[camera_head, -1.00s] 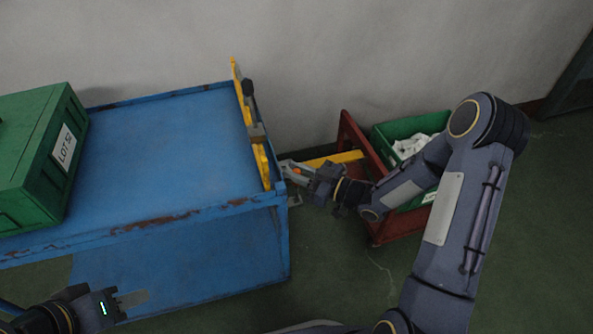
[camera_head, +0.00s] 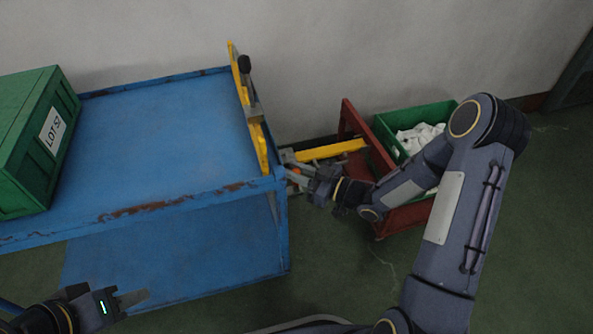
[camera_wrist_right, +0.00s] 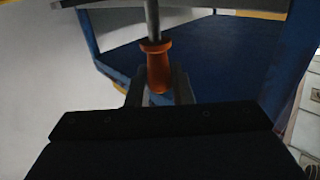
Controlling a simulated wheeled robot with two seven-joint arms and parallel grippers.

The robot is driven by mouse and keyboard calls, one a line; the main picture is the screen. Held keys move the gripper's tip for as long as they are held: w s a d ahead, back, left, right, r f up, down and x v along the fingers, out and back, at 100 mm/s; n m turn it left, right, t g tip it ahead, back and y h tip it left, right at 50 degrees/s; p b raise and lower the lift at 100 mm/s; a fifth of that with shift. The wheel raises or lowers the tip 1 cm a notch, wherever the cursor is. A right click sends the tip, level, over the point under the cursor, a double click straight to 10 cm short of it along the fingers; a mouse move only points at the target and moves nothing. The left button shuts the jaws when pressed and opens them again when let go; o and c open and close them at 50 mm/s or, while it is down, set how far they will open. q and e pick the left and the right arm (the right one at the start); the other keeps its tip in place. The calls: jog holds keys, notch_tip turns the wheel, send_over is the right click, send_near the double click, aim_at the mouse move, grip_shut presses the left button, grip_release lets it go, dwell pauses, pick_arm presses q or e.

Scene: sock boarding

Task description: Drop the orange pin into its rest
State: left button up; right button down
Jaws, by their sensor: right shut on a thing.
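The orange pin (camera_wrist_right: 158,66) stands upright in the right wrist view, its orange handle between the two fingers of my right gripper (camera_wrist_right: 160,88). A grey shaft (camera_wrist_right: 153,20) runs from the handle up to a grey metal plate (camera_wrist_right: 190,5) at the top edge. Whether the shaft enters a hole there is hidden. In the head view my right gripper (camera_head: 300,178) is at the right edge of the blue table, beside the yellow fixture (camera_head: 257,140); the pin shows only as a small orange spot. The rest cannot be made out clearly. My left gripper (camera_head: 132,299) is low at the left, away from the pin.
A green LOT box (camera_head: 22,150) sits on the left of the blue table (camera_head: 165,140). The tabletop's middle is clear. A red stand (camera_head: 362,140) with a yellow bar (camera_head: 330,150) and a green bin (camera_head: 385,135) of white cloth stand close to my right forearm.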

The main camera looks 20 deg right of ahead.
jog(key=shift+f+b, duration=1.05)
jog(key=shift+f, duration=0.35)
jog(key=c, duration=1.2)
grip_release()
jog(key=p+v, duration=0.2)
jog(key=v, duration=0.5)
jog(key=shift+s+d, duration=0.25)
jog(key=shift+d, duration=0.05)
